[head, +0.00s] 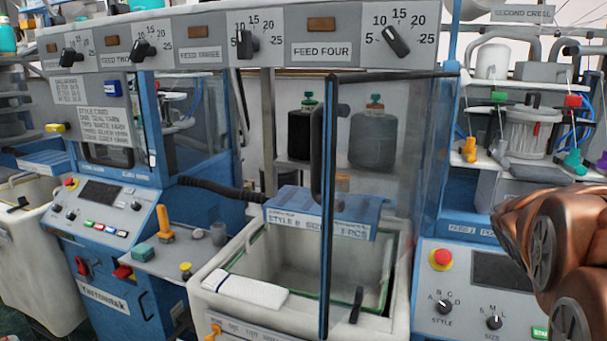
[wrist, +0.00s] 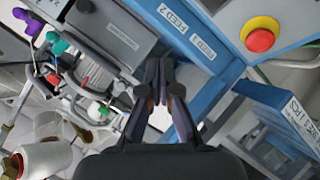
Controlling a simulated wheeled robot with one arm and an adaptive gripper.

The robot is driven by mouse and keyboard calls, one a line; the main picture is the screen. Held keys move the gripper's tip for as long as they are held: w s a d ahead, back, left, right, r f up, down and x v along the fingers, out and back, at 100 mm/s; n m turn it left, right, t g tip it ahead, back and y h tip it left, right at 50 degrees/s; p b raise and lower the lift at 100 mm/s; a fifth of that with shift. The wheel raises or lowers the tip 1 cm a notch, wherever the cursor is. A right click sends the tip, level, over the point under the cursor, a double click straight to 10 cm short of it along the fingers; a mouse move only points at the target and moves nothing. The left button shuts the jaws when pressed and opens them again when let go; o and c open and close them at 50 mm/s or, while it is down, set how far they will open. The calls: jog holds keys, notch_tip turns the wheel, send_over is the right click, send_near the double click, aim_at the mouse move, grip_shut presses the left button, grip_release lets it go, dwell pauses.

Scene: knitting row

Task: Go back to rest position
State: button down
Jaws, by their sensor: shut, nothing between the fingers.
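My gripper (wrist: 162,75) shows in the wrist view, with its two dark fingers drawn together and nothing between them. It hangs in front of a blue machine frame (wrist: 215,45) with feed labels, apart from it as far as I can tell. My copper-coloured arm (head: 550,245) fills the right edge of the head view. The gripper itself is not in the head view.
A red emergency button (head: 441,258) sits on the right control panel, also in the wrist view (wrist: 260,40). A white bin (head: 300,310) stands centre front behind a glass door with a dark edge (head: 328,200). Yarn cones (wrist: 45,155) stand lower left in the wrist view.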

jog(key=s+a+f+m+g+y, duration=0.2)
jog(key=s+a+f+g+y, duration=0.15)
jog(key=s+a+f, duration=0.55)
jog(key=s+a+f+g+y, duration=0.2)
jog(key=s+a+f+g, duration=0.2)
jog(key=s+a, duration=0.6)
jog(key=s+a+f+g+y, duration=0.2)
jog(key=s+a+f+g, duration=0.2)
jog(key=s+a, duration=0.6)
notch_tip(320, 180, down, 2)
jog(key=shift+s+f, duration=0.1)
jog(key=shift+s, duration=1)
